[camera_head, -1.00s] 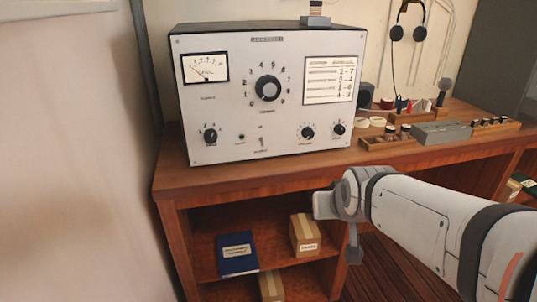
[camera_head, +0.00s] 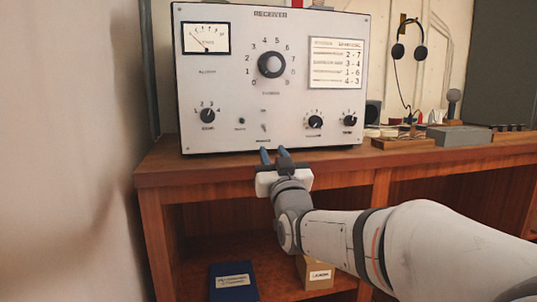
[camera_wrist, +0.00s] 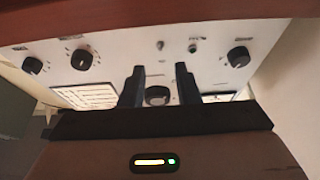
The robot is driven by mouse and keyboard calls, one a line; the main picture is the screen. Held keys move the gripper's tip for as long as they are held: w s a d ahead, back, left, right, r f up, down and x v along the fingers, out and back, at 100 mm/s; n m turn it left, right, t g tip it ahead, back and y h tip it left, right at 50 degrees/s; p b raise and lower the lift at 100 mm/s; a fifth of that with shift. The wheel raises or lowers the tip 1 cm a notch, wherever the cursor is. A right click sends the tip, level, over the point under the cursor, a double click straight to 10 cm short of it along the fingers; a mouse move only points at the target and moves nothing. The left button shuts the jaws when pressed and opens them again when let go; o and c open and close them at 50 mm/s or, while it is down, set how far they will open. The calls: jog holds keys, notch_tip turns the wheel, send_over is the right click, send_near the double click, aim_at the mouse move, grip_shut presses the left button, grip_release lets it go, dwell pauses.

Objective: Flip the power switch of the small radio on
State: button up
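The radio (camera_head: 225,100) is a pale-fronted receiver standing on the wooden desk. A small toggle switch (camera_head: 264,127) sits low in the middle of its panel, below the large dial. I cannot tell which way its lever points. My gripper (camera_head: 274,152) is in front of the panel's lower edge, below and slightly right of the switch, pointing at the radio. Its two dark fingers are apart with nothing between them. The wrist view shows the panel upside down, with the switch (camera_wrist: 161,45) beyond and between the fingertips of the gripper (camera_wrist: 159,68).
Knobs flank the switch: one at left (camera_head: 207,115), two at right (camera_head: 315,122). The wooden desk (camera_head: 215,170) edge lies just under my gripper. At right are a grey box (camera_head: 462,136) and headphones (camera_head: 408,50). A blue book (camera_head: 232,282) lies on the shelf below.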

aim_at(265, 132)
jog(key=b+x, duration=0.1)
jog(key=x, duration=0.6)
jog(key=shift+w+r, duration=0.15)
jog(key=shift+w, duration=0.15)
jog(key=shift+a, duration=0.1)
grip_shut()
